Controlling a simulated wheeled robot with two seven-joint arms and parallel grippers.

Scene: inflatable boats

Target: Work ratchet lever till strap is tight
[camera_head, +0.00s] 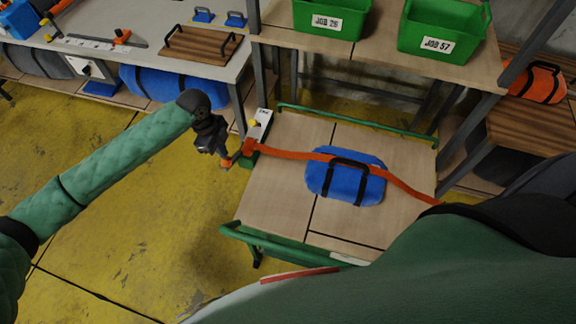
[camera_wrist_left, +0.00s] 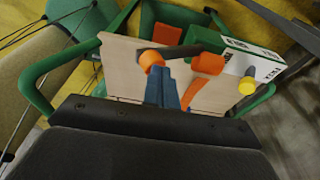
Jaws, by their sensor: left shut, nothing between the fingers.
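The orange strap (camera_head: 400,182) runs across the cart top (camera_head: 275,190) and over a blue bag (camera_head: 325,182) with black handles. The ratchet (camera_head: 248,150) is at the cart's left edge. In the left wrist view the strap (camera_wrist_left: 197,88) leads to an orange roll (camera_wrist_left: 208,64) beside a green body (camera_wrist_left: 203,40). A dark lever (camera_wrist_left: 175,52) ends in an orange knob (camera_wrist_left: 151,60). My left gripper (camera_head: 226,158) is shut and empty, its fingertips (camera_wrist_left: 160,75) close by the knob; I cannot tell whether they touch it. My right gripper is out of view.
A white box (camera_head: 260,125) with a yellow knob (camera_wrist_left: 246,86) stands beside the ratchet. Green rails (camera_head: 270,243) edge the cart. A shelf with green bins (camera_head: 440,28) stands behind, and a workbench (camera_head: 140,45) at the left. The yellow floor (camera_head: 170,210) left of the cart is clear.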

